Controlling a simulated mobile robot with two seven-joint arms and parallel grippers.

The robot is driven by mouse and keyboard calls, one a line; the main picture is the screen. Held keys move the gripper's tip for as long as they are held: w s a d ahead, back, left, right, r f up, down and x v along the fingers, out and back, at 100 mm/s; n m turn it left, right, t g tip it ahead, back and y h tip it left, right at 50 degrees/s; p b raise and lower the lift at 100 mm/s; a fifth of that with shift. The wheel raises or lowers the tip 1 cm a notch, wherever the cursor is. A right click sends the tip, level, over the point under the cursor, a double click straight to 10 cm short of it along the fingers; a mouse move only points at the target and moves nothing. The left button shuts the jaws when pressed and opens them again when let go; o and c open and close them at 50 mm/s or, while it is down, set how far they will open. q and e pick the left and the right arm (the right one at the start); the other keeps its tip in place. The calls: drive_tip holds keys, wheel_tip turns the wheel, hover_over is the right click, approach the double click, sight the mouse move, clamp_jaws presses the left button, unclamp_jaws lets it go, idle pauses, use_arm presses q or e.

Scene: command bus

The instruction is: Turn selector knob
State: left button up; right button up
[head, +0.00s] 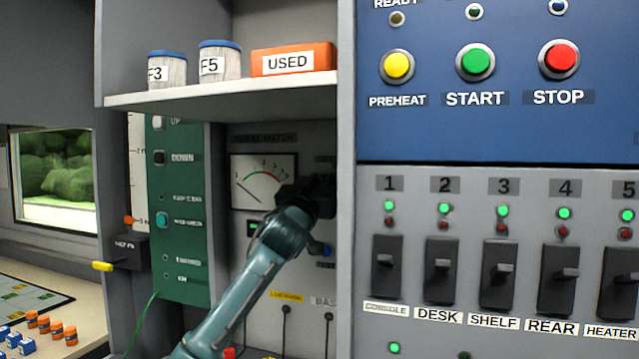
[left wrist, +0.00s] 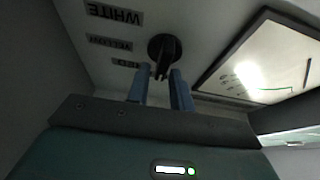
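The selector knob (left wrist: 164,47) is a round black knob with a raised bar, on a grey panel in the left wrist view. Upside-down labels reading WHITE, YELLOW and RED sit beside it. My left gripper (left wrist: 160,75) has its two blue fingers apart, one on each side of the near end of the bar. I cannot tell whether they touch it. In the head view my left gripper (head: 318,196) is at the panel just right of the dial meter (head: 262,182) and hides the knob. My right gripper is not in view.
A shelf (head: 215,96) with two labelled jars and an orange USED box hangs above my arm. A panel edge (head: 345,200) stands close to the right of the gripper, beside several black switches. A green panel (head: 180,235) is at the left.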

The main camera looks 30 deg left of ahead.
use_arm(q)
clamp_jaws()
